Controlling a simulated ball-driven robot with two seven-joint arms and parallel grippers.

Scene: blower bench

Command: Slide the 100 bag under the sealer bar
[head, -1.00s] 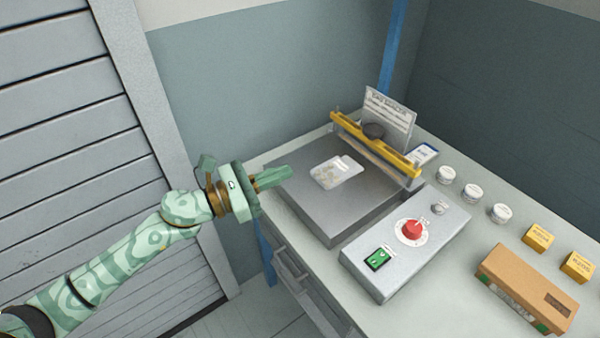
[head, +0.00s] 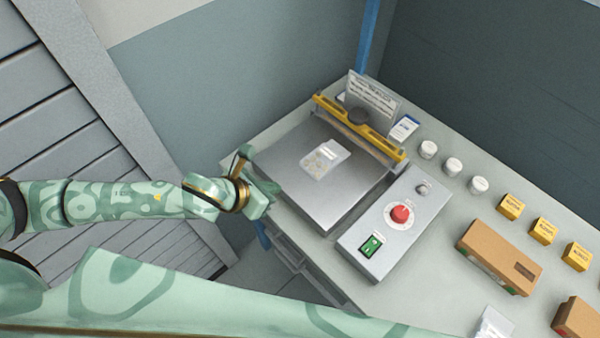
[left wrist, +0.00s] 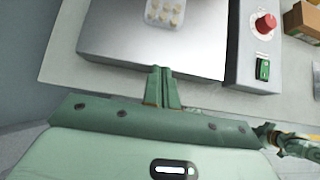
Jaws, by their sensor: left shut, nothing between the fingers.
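The 100 bag (head: 325,158), a clear pouch with pale tablets and a white label, lies flat on the grey sealer plate (head: 340,195). Its tablet end shows at the top of the left wrist view (left wrist: 165,12). The yellow sealer bar (head: 358,127) stands behind the bag, raised over the plate's far edge; the bag lies clear in front of it. My left gripper (head: 272,190) is shut and empty at the plate's near left edge, apart from the bag. Its closed fingers show in the left wrist view (left wrist: 160,88).
A control box with a red knob (head: 401,214) and green switch (head: 371,244) stands right of the plate. White jars (head: 453,167), yellow boxes (head: 542,231) and a brown carton (head: 500,257) stand farther right. A printed sign (head: 372,98) stands behind the bar. My arm link crosses the bottom.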

